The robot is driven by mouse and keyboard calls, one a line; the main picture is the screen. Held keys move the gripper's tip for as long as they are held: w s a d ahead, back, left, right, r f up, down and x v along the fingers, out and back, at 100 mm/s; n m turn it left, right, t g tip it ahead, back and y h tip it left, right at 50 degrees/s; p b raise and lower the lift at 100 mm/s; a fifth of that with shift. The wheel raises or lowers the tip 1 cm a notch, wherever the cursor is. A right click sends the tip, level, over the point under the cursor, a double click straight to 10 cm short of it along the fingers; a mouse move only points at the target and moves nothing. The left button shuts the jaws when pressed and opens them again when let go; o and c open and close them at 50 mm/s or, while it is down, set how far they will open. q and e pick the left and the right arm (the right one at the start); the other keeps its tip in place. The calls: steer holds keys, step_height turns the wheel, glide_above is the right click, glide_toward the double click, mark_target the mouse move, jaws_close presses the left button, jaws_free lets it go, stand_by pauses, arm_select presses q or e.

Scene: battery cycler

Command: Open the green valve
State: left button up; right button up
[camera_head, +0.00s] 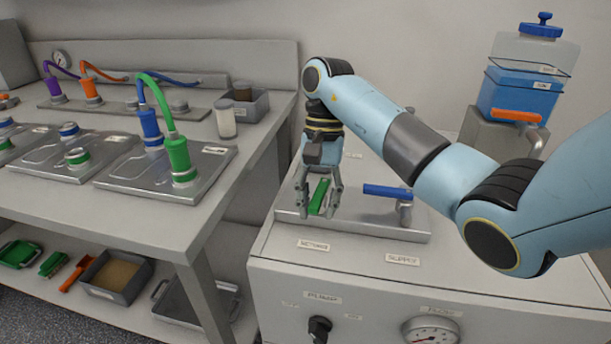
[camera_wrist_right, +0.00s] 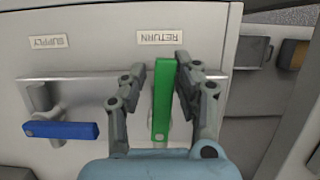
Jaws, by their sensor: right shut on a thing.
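The green valve handle (camera_head: 319,197) stands above the metal tray on the cabinet top, behind the RETURN label. In the right wrist view the green handle (camera_wrist_right: 164,95) points toward the RETURN label, at a right angle to the blue handle. My right gripper (camera_head: 318,207) reaches down over it from above, with its fingers on either side of the handle. In the wrist view the right gripper (camera_wrist_right: 163,75) is shut on the green handle. The valve body under the handle is mostly hidden. My left gripper is not in view.
The blue valve handle (camera_head: 387,191) stands to the right, on the same tray (camera_head: 370,229). An orange-handled tap (camera_head: 517,116) and blue tank (camera_head: 518,95) are at the back right. A bench (camera_head: 150,222) with green and blue connectors stands to the left, across a gap.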

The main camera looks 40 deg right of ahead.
steer(key=shift+s+d+r+n, duration=0.1)
steer(key=shift+s+d+n, duration=0.1)
steer(key=shift+n, duration=0.1)
steer(key=shift+o, duration=0.2)
steer(key=shift+s+d+n+p, duration=0.15)
steer(key=shift+n+p, duration=0.15)
steer(key=shift+o, duration=0.3)
steer(key=shift+f+g, duration=0.2)
steer(key=shift+g, duration=0.1)
steer(key=shift+s, duration=0.1)
steer(key=shift+o, duration=1.4)
steer(key=shift+s+d, duration=0.2)
steer(key=shift+c, duration=0.6)
